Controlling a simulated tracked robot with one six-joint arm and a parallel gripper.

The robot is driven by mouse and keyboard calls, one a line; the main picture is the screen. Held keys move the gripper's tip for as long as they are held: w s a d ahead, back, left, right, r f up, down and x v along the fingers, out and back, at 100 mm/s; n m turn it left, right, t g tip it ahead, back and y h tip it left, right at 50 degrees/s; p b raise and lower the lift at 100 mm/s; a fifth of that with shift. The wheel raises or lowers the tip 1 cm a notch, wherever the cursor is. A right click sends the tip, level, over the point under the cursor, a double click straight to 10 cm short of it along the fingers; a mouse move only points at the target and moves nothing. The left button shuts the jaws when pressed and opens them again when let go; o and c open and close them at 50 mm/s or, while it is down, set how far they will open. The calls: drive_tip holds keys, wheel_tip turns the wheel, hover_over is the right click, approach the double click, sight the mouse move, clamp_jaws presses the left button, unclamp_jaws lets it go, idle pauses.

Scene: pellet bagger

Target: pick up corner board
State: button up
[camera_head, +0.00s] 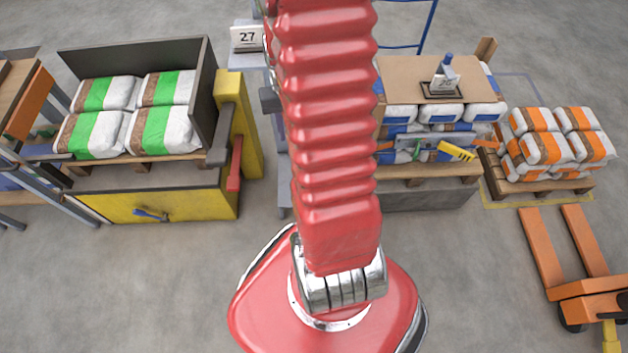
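A brown upright piece (485,50), which looks like a corner board, shows at the back right corner of the stack of blue-and-white bags (455,112). Its lower part is hidden behind the stack, and I cannot tell whether it touches the bags. A tan sheet (405,75) lies on top of these bags. My red ribbed arm rises through the middle of the picture and leaves it at the top. My gripper cannot be made out.
Green-striped bags (160,130) sit in a grey-walled bay at left. Orange-striped bags (545,148) and an orange pallet jack (590,288) are at right. Grey floor (470,270) is clear in front.

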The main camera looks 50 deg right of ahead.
drive_tip(key=d+f, duration=0.5)
drive_tip(key=d+f+m+h, duration=0.1)
drive_tip(key=d+f, duration=0.4)
drive_tip(key=f, duration=0.1)
drive_tip(key=w+d+f+m+t, duration=0.1)
drive_tip(key=d+f, duration=0.4)
drive_tip(key=f, duration=0.1)
drive_tip(key=shift+d+h, duration=0.3)
drive_tip(key=shift+d, duration=0.1)
drive_tip(key=shift+w+d+r, duration=0.1)
drive_tip(key=shift+w+d+f, duration=0.15)
drive_tip(key=shift+f, duration=1.2)
drive_tip(key=shift+w+d+f, duration=0.1)
drive_tip(key=shift+d+f, duration=0.05)
drive_tip(key=shift+f, duration=1.25)
drive_tip(key=shift+w+d+f, duration=0.15)
drive_tip(key=shift+f, duration=1.2)
drive_tip(key=shift+f, duration=0.1)
drive_tip(key=f, duration=0.5)
drive_tip(key=shift+w+d+f, duration=0.1)
drive_tip(key=shift+w+d, duration=0.2)
